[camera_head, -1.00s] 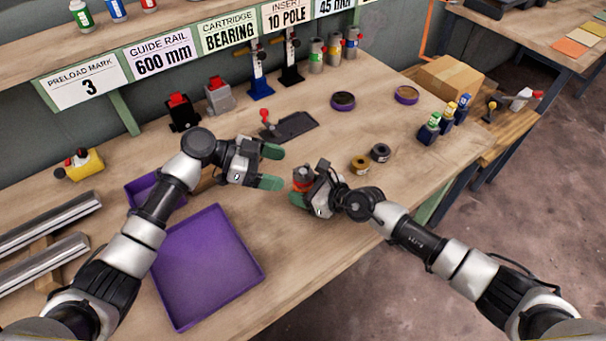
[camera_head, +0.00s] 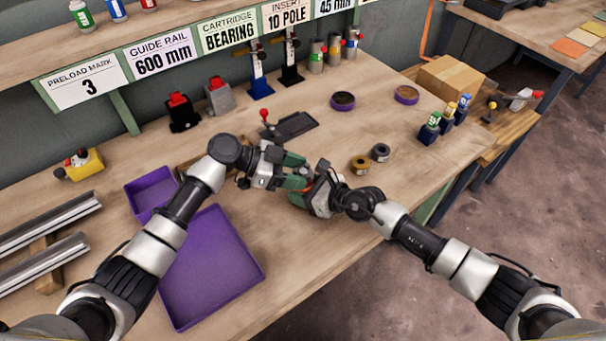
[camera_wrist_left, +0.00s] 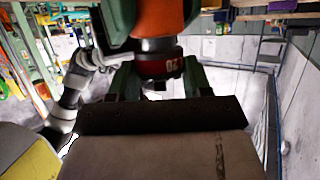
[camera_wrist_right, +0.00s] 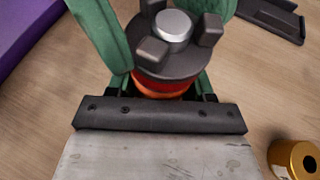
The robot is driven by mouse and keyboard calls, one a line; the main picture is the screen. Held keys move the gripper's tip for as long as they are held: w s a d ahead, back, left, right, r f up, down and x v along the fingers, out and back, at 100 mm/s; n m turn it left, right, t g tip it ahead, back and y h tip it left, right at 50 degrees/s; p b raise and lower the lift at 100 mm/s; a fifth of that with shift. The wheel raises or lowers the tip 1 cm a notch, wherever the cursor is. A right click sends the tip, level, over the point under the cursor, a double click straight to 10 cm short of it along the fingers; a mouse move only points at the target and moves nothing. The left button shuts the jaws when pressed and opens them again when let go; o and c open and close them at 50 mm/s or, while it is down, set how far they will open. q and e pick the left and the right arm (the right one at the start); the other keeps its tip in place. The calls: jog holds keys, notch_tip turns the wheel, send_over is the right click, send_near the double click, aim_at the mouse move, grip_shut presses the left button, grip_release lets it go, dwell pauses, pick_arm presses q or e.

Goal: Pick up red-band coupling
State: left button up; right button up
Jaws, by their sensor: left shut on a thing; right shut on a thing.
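The red-band coupling (camera_head: 308,184) is held between my two grippers above the table and mostly hidden in the head view. In the right wrist view the coupling (camera_wrist_right: 170,50) shows a dark lugged top, a silver centre and an orange-red band. In the left wrist view it (camera_wrist_left: 160,66) shows a dark red band with white marks, below an orange part. My left gripper (camera_head: 300,176) is shut on the coupling from the left. My right gripper (camera_head: 304,194) is shut on it from the right, and its green fingers flank it in the right wrist view.
Purple trays (camera_head: 252,270) lie at the front left, beside metal rails (camera_head: 50,255). A brass ring (camera_head: 361,166) and a dark ring (camera_head: 380,152) sit right of the grippers. A black fixture with a red-knobbed lever (camera_head: 292,126) stands behind. The table's front edge is close.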

aim_at(296, 170)
pick_arm(q)
jog(key=shift+r, duration=0.1)
jog(key=shift+c, duration=0.2)
notch_tip(296, 170, up, 10)
dwell(0.3)
pick_arm(e)
jog(key=o, duration=1.2)
jog(key=shift+o, duration=0.2)
